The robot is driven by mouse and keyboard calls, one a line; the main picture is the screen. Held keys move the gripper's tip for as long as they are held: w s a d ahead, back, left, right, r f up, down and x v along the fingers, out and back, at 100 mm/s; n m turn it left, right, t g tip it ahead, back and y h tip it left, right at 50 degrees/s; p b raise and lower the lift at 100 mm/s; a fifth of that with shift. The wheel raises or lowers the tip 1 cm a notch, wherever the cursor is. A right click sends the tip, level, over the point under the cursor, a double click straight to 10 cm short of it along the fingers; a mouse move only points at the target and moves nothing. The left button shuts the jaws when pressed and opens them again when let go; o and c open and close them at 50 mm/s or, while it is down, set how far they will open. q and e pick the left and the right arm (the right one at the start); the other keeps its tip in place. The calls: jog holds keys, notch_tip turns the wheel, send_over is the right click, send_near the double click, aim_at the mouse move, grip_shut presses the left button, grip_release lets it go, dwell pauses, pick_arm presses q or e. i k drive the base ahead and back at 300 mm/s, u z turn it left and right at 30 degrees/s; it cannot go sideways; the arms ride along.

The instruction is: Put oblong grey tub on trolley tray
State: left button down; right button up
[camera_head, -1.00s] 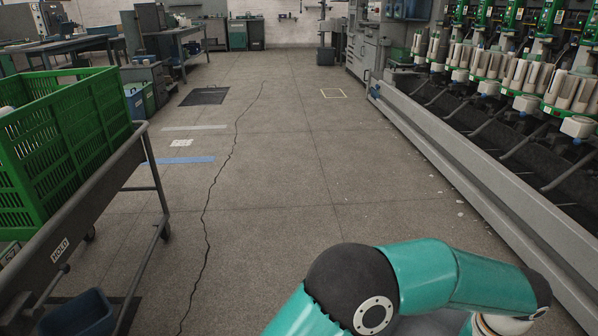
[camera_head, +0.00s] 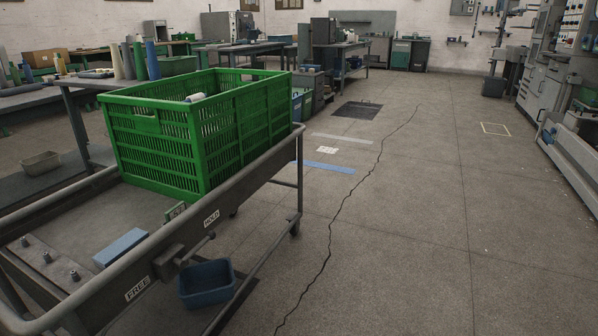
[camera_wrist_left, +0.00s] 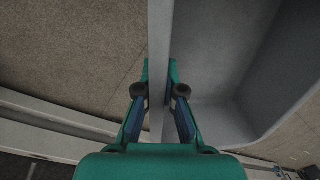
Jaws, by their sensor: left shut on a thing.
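The oblong grey tub (camera_wrist_left: 225,60) fills the upper right of the left wrist view, and I see into its hollow inside. My left gripper (camera_wrist_left: 160,82) is shut on the tub's long wall, with one finger on each side of it. The tub and both grippers are out of the head view. The trolley tray (camera_head: 75,205) is at the left in the head view. A green slatted crate (camera_head: 205,135) stands on its far part, and a blue block (camera_head: 120,248) lies on its nearer part.
A pale tub (camera_head: 40,163) sits beyond the trolley. The cracked floor (camera_head: 400,230) to the right is clear.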

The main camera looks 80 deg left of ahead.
aim_at(105, 222)
jog(key=z, duration=0.15)
jog(key=k, duration=1.75)
jog(key=u, duration=0.5)
jog(key=k, duration=0.95)
jog(key=u, duration=0.85)
jog(key=k, duration=0.3)
jog(key=u, duration=0.1)
